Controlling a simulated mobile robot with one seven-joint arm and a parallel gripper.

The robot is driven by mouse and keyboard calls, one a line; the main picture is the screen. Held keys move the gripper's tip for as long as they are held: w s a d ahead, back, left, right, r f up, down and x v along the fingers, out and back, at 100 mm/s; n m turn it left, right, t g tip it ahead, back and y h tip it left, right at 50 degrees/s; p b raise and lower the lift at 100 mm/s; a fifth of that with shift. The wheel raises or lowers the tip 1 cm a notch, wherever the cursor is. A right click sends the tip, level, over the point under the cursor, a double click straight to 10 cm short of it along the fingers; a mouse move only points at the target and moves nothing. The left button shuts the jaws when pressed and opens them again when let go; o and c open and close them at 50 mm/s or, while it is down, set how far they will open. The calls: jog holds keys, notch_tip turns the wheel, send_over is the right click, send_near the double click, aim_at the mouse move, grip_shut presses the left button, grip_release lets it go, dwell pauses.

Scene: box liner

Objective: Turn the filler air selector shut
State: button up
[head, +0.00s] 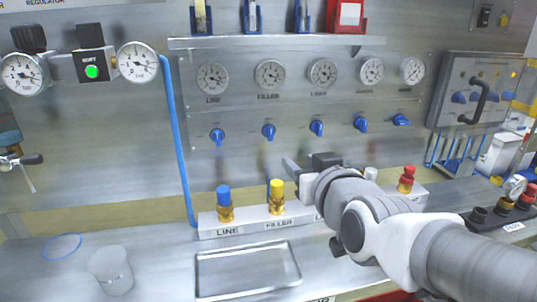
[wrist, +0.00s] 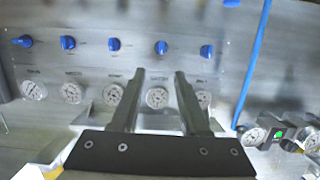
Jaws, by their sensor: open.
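The filler air selector (head: 268,131) is a blue knob on the steel wall panel, second from the left in its row, under the gauge labelled FILLER. Its handle looks roughly upright. In the wrist view, which is turned upside down, the filler selector (wrist: 161,47) lies just beyond the fingertips, between their lines. My gripper (wrist: 159,75) is open and empty, with both fingers pointing at the panel. In the head view my gripper (head: 292,165) is below and right of the filler selector, apart from it; my wrist hides part of the fingers.
Similar blue knobs flank it: the line selector (head: 217,136) to the left and another (head: 317,128) to the right. The filler gauge (head: 270,74) sits above. Below stands a block with a yellow-topped fitting (head: 277,195). A blue hose (head: 178,140) runs down at left.

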notch_tip(320, 180, down, 3)
jog(key=w+t+b, duration=0.1)
jog(key=b, duration=0.2)
jog(key=t+p, duration=0.2)
jog(key=p, duration=0.5)
send_near(271, 134)
jog(key=w, duration=0.2)
jog(key=w+a, duration=0.1)
jog(key=w, duration=0.5)
jog(key=shift+w+a+r, duration=0.15)
jog(key=shift+w+a, duration=0.05)
grip_shut()
